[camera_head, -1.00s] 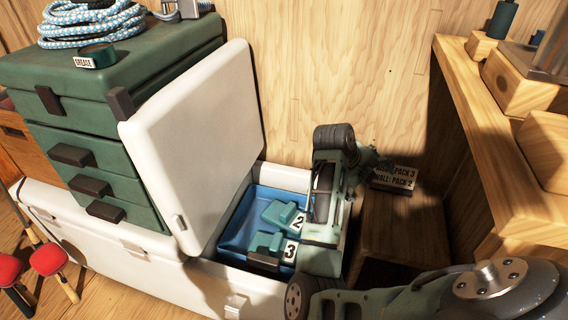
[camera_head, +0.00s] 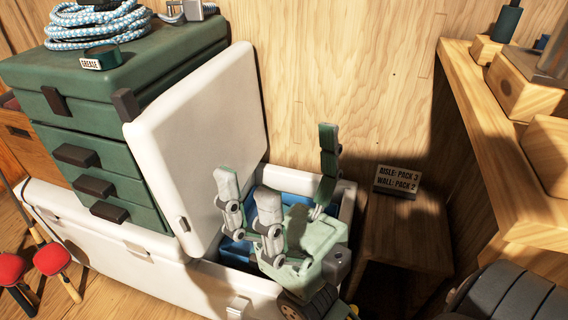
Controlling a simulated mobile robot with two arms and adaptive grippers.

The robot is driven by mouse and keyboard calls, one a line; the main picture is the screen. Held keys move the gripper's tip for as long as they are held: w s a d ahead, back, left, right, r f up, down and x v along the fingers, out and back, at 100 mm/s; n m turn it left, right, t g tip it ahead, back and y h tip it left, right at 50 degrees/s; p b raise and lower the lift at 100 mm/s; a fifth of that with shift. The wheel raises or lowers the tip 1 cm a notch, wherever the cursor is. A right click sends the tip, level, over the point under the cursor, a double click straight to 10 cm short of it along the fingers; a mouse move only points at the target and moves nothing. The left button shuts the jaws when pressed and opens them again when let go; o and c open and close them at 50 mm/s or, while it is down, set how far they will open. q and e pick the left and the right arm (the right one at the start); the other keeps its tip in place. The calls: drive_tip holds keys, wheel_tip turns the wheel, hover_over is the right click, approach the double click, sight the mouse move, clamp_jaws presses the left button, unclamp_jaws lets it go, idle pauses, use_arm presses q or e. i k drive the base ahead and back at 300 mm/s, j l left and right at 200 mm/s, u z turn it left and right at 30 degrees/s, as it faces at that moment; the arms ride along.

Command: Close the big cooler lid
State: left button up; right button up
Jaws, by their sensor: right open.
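The big white cooler (camera_head: 215,283) stands against the wood wall, and its lid (camera_head: 200,135) is open. The lid stands up, tilted, beside the green tackle box. The blue inside (camera_head: 232,247) shows only in part, since my right gripper covers most of the opening and hides the packs there. My right gripper (camera_head: 287,165) is over the opening, to the right of the lid, with its fingers pointing up and spread wide. It is empty. Its two left fingers are near the lid's lower right edge; I cannot tell if they touch it. My left gripper is not in view.
The green drawer box (camera_head: 95,140) sits on the cooler's left part, with coiled rope (camera_head: 98,25) and a grease tin (camera_head: 101,58) on top. A wooden stand with a label card (camera_head: 397,179) is to the right. A wooden shelf (camera_head: 490,150) bounds the right side.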

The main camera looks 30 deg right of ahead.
sight(212, 118)
drive_tip(key=k+j, duration=0.1)
drive_tip(key=j, duration=0.45)
drive_tip(key=k+j, duration=0.1)
drive_tip(key=j, duration=0.5)
drive_tip(key=k+j, duration=0.1)
drive_tip(key=j, duration=0.45)
drive_tip(key=k+j, duration=0.1)
drive_tip(key=j, duration=0.5)
